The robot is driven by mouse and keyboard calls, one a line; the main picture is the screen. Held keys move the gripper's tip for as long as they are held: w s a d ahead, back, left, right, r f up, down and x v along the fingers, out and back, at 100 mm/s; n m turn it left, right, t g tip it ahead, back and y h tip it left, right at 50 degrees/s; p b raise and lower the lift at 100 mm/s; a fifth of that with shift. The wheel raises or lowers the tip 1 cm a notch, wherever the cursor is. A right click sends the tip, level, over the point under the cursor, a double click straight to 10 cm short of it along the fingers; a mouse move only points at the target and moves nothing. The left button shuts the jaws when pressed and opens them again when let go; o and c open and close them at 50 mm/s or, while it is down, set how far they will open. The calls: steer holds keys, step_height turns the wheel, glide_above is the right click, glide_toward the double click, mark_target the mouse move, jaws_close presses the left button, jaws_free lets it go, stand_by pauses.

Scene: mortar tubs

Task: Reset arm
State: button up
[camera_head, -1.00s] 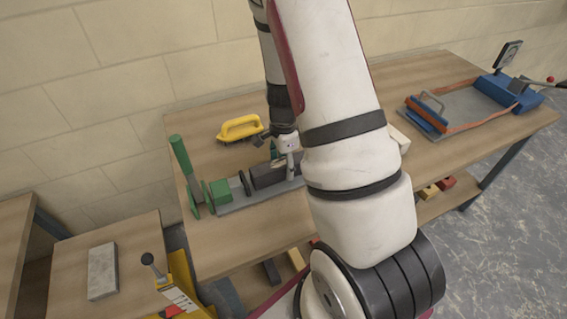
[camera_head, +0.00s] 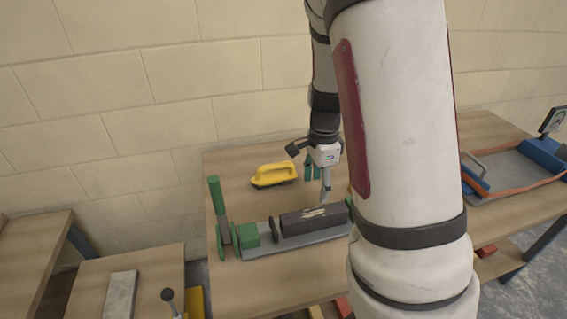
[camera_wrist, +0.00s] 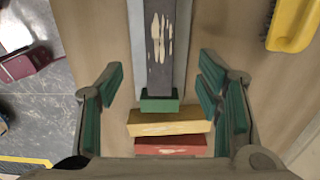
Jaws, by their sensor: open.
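My gripper (camera_head: 313,168) is open and empty, with green finger pads, and hangs above the workbench. In the wrist view my gripper (camera_wrist: 164,90) has its fingers spread wide, with nothing gripped between them. Below it a dark grey block (camera_head: 313,220) with pale streaks on its top lies in a grey jig (camera_head: 300,242). The dark block also shows at the top of the wrist view (camera_wrist: 160,40). A green block (camera_head: 249,234) sits at the left part of the jig. My arm hides the jig's right end in the head view.
A yellow-handled float (camera_head: 273,174) lies behind the jig. A blue clamp frame (camera_head: 545,154) stands on the bench at right. A lower table (camera_head: 95,285) bears a grey slab (camera_head: 121,295).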

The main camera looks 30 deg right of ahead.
steer(key=s+a+r+n+t+y, duration=0.15)
steer(key=s+a+r+n, duration=0.25)
steer(key=a+r+n, duration=0.8)
steer(key=s+a+r+n+t+h, duration=0.1)
steer(key=s+a+r+n+t, duration=0.2)
steer(key=s+a+r+n, duration=0.2)
steer(key=s+r+n, duration=0.3)
steer(key=s+n, duration=0.1)
steer(key=s, duration=0.3)
steer(key=shift+a+h, duration=0.35)
steer(key=shift+a, duration=0.05)
